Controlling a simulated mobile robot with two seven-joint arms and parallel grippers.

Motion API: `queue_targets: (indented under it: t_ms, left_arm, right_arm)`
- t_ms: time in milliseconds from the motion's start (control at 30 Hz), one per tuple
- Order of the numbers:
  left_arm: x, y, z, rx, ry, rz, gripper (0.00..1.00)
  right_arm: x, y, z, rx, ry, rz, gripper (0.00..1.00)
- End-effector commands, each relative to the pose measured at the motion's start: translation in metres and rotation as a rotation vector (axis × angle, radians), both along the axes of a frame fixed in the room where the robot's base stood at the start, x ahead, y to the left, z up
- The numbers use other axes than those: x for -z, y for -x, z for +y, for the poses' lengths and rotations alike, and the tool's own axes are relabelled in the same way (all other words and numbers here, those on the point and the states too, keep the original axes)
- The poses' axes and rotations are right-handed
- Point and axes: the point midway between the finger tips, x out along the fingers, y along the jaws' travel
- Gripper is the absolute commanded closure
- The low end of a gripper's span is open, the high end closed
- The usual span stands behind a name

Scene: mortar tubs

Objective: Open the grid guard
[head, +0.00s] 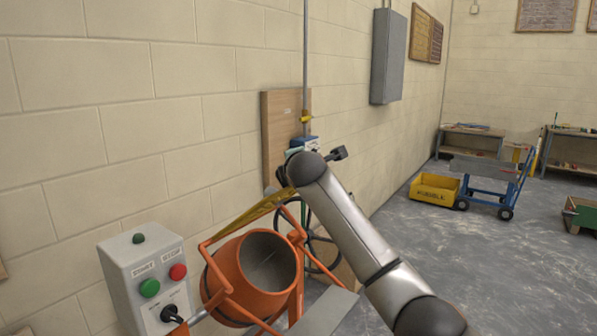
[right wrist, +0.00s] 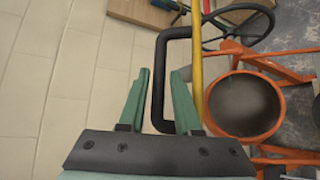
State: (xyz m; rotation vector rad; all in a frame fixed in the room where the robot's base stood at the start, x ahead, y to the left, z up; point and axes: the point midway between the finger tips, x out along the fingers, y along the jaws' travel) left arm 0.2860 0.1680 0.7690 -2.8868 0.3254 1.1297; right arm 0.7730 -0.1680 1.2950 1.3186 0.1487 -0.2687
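The yellow grid guard (head: 258,211) shows nearly edge-on in the head view, slanting above and behind the orange mixer drum (head: 243,293). It stands raised, and the drum mouth shows uncovered. In the right wrist view the guard is a thin yellow bar (right wrist: 197,65) with a black handle (right wrist: 178,33) on its left side. My right gripper (right wrist: 160,72) has its green fingers apart, one on each side of the handle's long bar. I cannot tell whether a finger touches it. In the head view my right arm hides part of the guard's upper end. My left gripper is not in view.
A grey control box (head: 147,279) with green and red buttons stands left of the drum. A black handwheel (head: 318,238) is behind the drum, close to the block wall. A yellow tub (head: 435,189) and a blue cart (head: 488,185) stand on open floor at the right.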

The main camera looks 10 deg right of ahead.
Motion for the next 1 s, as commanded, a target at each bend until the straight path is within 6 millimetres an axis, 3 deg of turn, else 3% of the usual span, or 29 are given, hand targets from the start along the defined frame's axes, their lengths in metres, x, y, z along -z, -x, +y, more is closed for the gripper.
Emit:
queue_targets:
  t_ms: [633, 1000]
  left_arm:
    - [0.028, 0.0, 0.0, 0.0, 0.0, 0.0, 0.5]
    - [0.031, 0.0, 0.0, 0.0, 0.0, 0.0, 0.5]
  right_arm:
    - [-0.021, 0.084, 0.009, -0.001, 0.002, -0.003, 0.68]
    - [-0.027, 0.101, 0.011, -0.001, 0.002, 0.0, 0.68]
